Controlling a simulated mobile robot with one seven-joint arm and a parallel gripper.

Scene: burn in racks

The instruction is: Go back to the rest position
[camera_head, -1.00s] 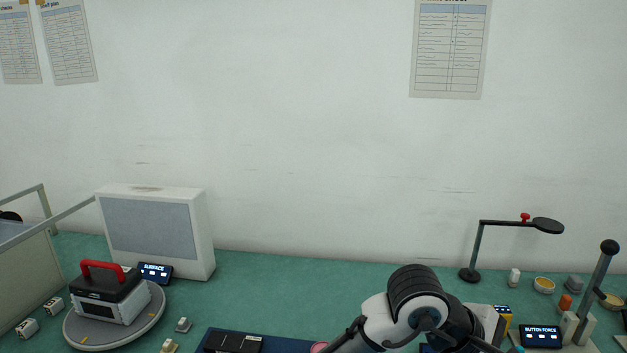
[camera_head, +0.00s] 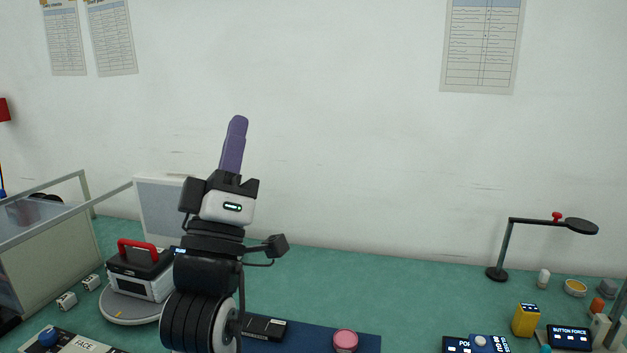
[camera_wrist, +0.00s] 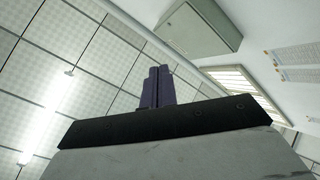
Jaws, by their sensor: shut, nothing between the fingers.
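My gripper (camera_head: 237,128) is raised above the bench in the head view, its purple fingers pointing up in front of the white wall. The fingers are together with nothing between them. In the wrist view my gripper (camera_wrist: 159,72) also shows its fingers side by side, against the ceiling. My arm stands upright left of the middle of the head view and hides part of the bench and of the grey-fronted box behind it.
The green bench (camera_head: 400,285) is clear in the middle. A red-handled case (camera_head: 140,280) stands on a round turntable left of my arm. A pink disc (camera_head: 345,341) lies on a blue mat. A black lamp (camera_head: 508,245) and a yellow device (camera_head: 525,320) stand at right.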

